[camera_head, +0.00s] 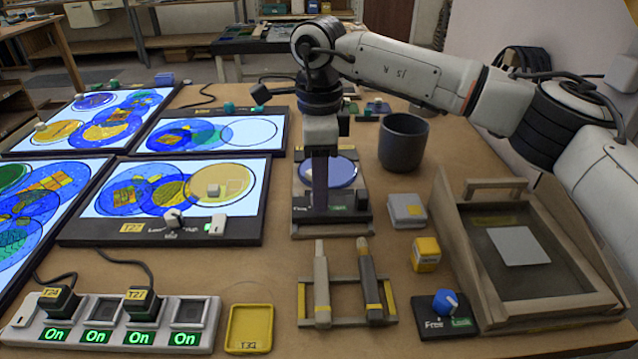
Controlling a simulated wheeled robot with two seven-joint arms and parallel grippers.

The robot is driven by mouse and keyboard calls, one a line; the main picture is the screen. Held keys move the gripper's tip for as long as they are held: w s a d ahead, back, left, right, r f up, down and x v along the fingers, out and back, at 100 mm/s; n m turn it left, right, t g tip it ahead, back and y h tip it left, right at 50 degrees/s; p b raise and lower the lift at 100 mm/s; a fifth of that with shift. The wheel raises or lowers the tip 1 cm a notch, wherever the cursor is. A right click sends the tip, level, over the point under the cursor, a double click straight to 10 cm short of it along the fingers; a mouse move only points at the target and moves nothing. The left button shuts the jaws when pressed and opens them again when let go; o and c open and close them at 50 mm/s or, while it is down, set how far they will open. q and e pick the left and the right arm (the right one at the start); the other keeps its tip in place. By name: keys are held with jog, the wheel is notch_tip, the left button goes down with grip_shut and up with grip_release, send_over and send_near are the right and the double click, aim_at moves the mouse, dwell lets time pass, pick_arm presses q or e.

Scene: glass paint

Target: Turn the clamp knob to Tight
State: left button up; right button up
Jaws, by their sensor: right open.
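The clamp (359,230) is a dark stand with a round blue-white glass disc (341,173) on it. Its front carries a "Free" label at the left and a green label at the right, too small to read surely. My right gripper (320,208) points straight down over the front of this stand, between the two labels. It is open, seen edge-on, and hides the clamp knob, so I cannot tell the knob's angle or whether the fingers touch it. My left gripper is not in view.
A blue knob (445,303) marked "Free" and "Lock" sits by the wooden tray (585,310). A dark cup (403,143) stands behind right of the clamp. A tool rack (345,320) lies in front. Lit panels (250,228) fill the left. A power strip (205,340) shows "On" labels.

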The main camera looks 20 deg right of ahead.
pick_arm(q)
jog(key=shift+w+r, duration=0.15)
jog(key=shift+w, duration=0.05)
pick_arm(e)
jog(key=shift+f, duration=0.2)
jog(key=shift+c, duration=0.5)
grip_shut()
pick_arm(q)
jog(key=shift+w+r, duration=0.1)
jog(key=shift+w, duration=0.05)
